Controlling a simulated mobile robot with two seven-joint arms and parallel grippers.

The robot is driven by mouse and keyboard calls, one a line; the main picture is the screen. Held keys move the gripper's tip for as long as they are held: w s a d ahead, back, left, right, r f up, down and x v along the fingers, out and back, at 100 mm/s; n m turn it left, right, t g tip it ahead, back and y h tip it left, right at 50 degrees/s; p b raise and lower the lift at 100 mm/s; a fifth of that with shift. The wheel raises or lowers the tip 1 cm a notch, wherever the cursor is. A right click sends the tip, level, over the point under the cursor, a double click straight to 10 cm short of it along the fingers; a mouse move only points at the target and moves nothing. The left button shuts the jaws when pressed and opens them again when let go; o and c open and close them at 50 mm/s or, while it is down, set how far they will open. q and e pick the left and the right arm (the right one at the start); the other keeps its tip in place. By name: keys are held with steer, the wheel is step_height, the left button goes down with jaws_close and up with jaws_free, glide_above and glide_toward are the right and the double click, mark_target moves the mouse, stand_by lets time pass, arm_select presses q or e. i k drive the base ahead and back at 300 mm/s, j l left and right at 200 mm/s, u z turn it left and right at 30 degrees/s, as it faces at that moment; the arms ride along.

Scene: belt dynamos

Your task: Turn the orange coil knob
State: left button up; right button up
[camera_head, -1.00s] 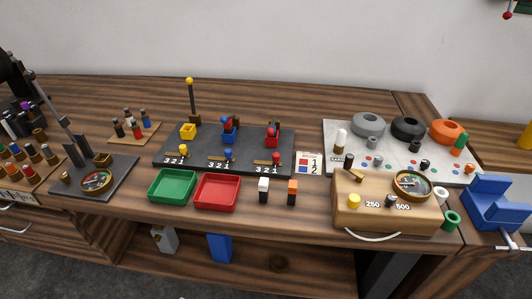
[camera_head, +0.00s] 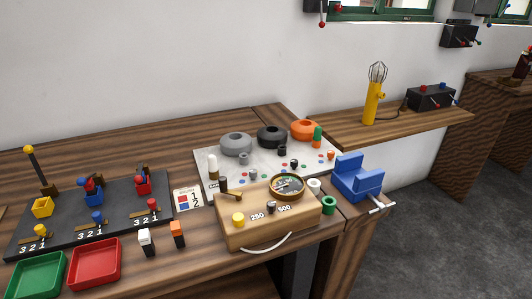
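The orange coil (camera_head: 304,129) is a thick ring on the back right of a pale board (camera_head: 207,165). A black coil (camera_head: 271,136) and a grey coil (camera_head: 236,144) sit to its left. Small knobs stand in front of the coils, among them a grey knob (camera_head: 244,157) and a dark knob (camera_head: 282,151). Neither of my grippers is in view.
A wooden meter box (camera_head: 270,228) stands in front of the board and partly hides it. A blue vise (camera_head: 357,180) is to the right. Green (camera_head: 38,275) and red (camera_head: 95,265) trays are at the lower left. A yellow lamp (camera_head: 372,103) stands on a side shelf.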

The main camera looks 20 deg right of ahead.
mark_target(331, 154)
steer(key=l+z, duration=0.25)
steer(key=l, duration=0.15)
steer(key=i+l+z, duration=0.2)
steer(key=l, duration=0.2)
steer(key=l+z, duration=0.25)
steer(key=l, duration=0.15)
steer(key=i+l+z, duration=0.1)
steer(key=l+z, duration=0.15)
steer(key=l, duration=0.15)
steer(key=i+l+z, duration=0.2)
steer(key=l, duration=0.15)
